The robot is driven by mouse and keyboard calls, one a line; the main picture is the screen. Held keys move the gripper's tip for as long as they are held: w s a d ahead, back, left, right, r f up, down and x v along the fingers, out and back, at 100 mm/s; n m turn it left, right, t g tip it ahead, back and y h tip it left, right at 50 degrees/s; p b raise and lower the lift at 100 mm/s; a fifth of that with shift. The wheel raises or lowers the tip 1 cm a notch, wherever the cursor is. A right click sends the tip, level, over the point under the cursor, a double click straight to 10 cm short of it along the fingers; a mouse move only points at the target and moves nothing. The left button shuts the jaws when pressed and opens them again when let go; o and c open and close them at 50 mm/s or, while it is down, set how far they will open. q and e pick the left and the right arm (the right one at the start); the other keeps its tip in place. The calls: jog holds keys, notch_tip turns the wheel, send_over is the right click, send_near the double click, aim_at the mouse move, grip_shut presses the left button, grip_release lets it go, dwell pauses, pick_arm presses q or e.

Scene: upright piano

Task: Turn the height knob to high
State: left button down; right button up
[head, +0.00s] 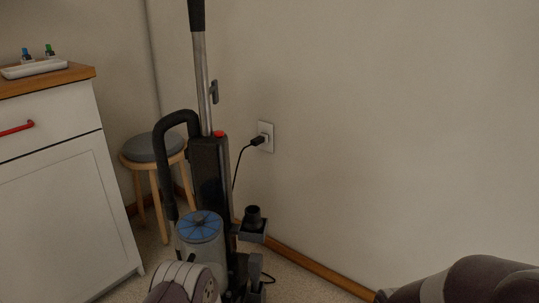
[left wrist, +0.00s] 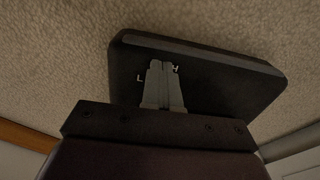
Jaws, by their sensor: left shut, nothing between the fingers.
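An upright vacuum cleaner (head: 210,172) stands near the wall in the head view, with a clear bin and a blue top. Its dark floor head (left wrist: 232,88) fills the middle of the left wrist view, with a white "L" and "H" marked on it. My left gripper (left wrist: 161,66) is shut and empty, its fingertips over the floor head between the two letters. The height knob cannot be made out; the fingers cover the spot between the marks. I cannot tell whether the fingertips touch the head. My right gripper is not in view.
A white cabinet (head: 65,205) with a red handle stands at the left, a tray (head: 36,68) on top. A round stool (head: 154,148) is behind the vacuum. A black plug (head: 258,141) sits in the wall outlet. Beige carpet (left wrist: 60,60) surrounds the head.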

pick_arm(q)
jog(key=shift+s+f, duration=0.1)
jog(key=shift+f, duration=0.35)
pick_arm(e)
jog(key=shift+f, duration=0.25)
pick_arm(q)
jog(key=shift+f, duration=0.2)
jog(key=shift+w+r, duration=0.25)
jog(key=shift+w, duration=0.25)
jog(key=shift+w+r, duration=0.2)
jog(key=shift+w, duration=0.25)
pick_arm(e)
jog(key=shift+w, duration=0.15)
pick_arm(q)
jog(key=shift+r, duration=0.1)
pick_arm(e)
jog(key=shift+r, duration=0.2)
pick_arm(q)
jog(key=shift+s+p, duration=0.35)
jog(key=shift+p, duration=0.3)
jog(key=r+p, duration=0.3)
jog(key=s+r+p, duration=0.1)
jog(key=r+p, duration=0.1)
jog(key=shift+a+r, duration=0.1)
jog(key=shift+r, duration=0.15)
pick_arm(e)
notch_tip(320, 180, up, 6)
